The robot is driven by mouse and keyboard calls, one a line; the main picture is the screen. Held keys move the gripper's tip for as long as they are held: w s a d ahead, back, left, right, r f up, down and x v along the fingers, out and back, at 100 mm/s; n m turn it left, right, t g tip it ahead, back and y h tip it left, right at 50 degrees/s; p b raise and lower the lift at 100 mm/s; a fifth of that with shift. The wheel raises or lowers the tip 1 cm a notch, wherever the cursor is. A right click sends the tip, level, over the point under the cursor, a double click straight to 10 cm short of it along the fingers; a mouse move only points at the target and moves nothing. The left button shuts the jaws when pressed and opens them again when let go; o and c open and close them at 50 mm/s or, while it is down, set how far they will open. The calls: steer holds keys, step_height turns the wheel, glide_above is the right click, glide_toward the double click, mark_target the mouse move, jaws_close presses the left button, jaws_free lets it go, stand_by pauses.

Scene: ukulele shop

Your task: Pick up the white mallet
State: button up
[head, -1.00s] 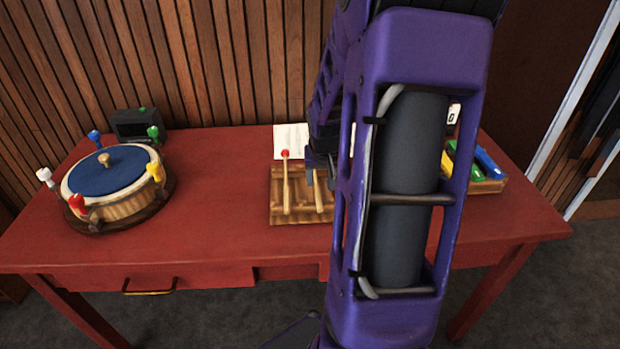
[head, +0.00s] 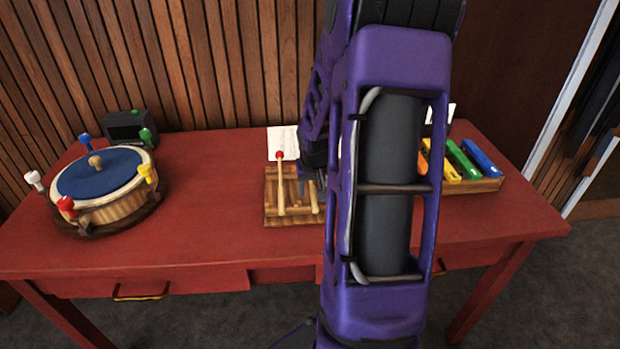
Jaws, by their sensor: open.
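A slatted wooden rack (head: 275,221) sits on the red table. A mallet with a red head (head: 280,157) lies on it, its light stick pointing toward me. To its right a second light stick (head: 314,200) lies on the rack. Its upper end is hidden by my gripper, so I cannot see a white head. My gripper (head: 308,184) is open, low over the right half of the rack, right of the red mallet. My arm covers much of the rack's right side. Whether the fingers touch the second stick, I cannot tell.
A round drum (head: 105,190) with a blue top and coloured pegs stands at the left. A dark box (head: 128,126) is behind it. A tray of coloured bars (head: 475,185) is at the right. The table (head: 215,190) is clear between drum and rack.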

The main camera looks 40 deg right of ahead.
steer(key=shift+f, duration=0.2)
steer(key=shift+c, duration=0.3)
jaws_close()
